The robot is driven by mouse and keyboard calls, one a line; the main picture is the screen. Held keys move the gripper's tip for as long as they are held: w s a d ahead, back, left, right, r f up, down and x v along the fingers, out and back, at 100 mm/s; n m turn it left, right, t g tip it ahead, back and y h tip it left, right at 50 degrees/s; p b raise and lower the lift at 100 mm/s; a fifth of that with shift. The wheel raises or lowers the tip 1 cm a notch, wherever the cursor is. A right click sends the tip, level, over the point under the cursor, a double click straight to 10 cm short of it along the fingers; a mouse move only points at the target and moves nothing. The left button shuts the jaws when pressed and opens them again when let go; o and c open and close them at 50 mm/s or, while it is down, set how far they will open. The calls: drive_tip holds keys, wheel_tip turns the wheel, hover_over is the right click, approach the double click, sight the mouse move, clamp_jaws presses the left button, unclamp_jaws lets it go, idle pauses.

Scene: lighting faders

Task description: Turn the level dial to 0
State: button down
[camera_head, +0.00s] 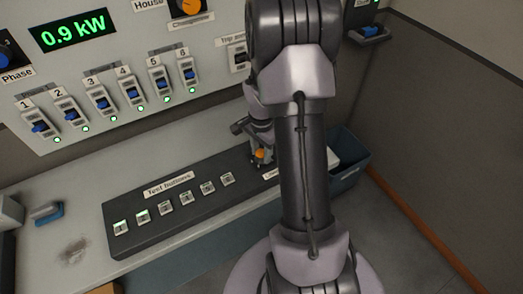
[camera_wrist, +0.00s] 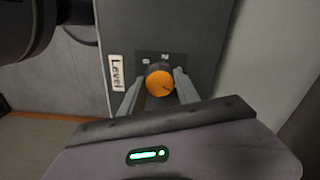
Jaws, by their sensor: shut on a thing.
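The level dial (camera_wrist: 159,84) is a round orange knob on a dark panel, beside a white "Level" label (camera_wrist: 117,72). Small pale scale marks show just beyond it, but I cannot read them all surely. A short dark line shows on the knob's face, toward the lower right in the wrist view. My gripper (camera_wrist: 158,77) is shut on the dial, with one grey finger on each side. In the head view the orange dial (camera_head: 260,155) shows at the right end of the dark button box, partly hidden by my gripper and arm.
The dark box (camera_head: 150,238) carries several test buttons. Above it a wall panel holds several numbered blue switches (camera_head: 132,93) and a green display (camera_head: 73,31) reading 0.9 kW. A blue bin (camera_head: 349,172) stands right of my arm. A blue-handled object (camera_head: 46,212) lies at left.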

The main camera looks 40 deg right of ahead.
drive_tip(key=n+p, duration=0.1)
drive_tip(key=n, duration=0.3)
drive_tip(key=shift+n, duration=0.3)
drive_tip(key=n, duration=0.3)
drive_tip(key=shift+n+p, duration=0.3)
drive_tip(key=shift+p, duration=0.1)
drive_tip(key=n+p, duration=0.1)
drive_tip(key=n, duration=0.3)
drive_tip(key=n+p, duration=0.1)
drive_tip(key=n, duration=0.3)
drive_tip(key=n+p, duration=0.1)
drive_tip(key=n, duration=0.3)
drive_tip(key=shift+n+p, duration=0.3)
drive_tip(key=n+p, duration=0.1)
drive_tip(key=n, duration=0.2)
drive_tip(key=shift+n, duration=0.4)
drive_tip(key=n+p, duration=0.1)
drive_tip(key=n, duration=0.3)
drive_tip(key=shift+n+p, duration=0.6)
drive_tip(key=shift+n, duration=1.2)
